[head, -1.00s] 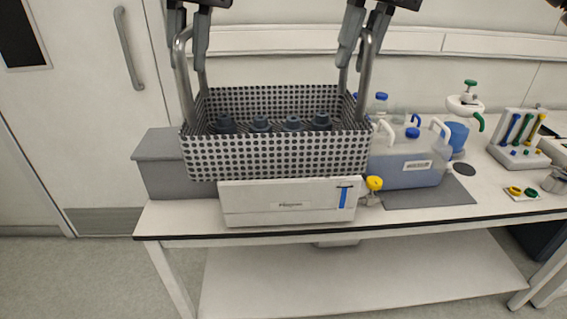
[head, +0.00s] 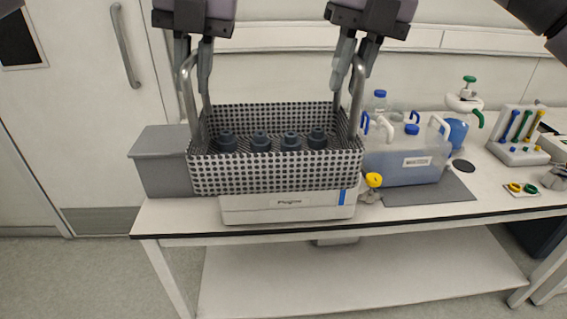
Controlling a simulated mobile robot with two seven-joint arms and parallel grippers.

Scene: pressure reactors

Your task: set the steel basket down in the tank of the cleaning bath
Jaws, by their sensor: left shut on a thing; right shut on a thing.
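The steel basket (head: 275,174) is a perforated metal box with a tall loop handle at each end. Several dark round parts (head: 291,142) stand inside it. My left gripper (head: 191,72) is shut on the left handle, and my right gripper (head: 353,72) is shut on the right handle. The basket looks level and hangs in front of and over the cleaning bath (head: 288,208), a white box on the bench. The bath's tank opening is hidden behind the basket, so I cannot tell whether the basket's bottom is inside it.
A grey box (head: 162,175) stands close left of the bath. A yellow-capped valve (head: 373,181) and a clear container of bluish liquid (head: 403,165) stand close right. The bench's front edge (head: 300,233) runs just before the bath. A rack of coloured tools (head: 518,130) is farther right.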

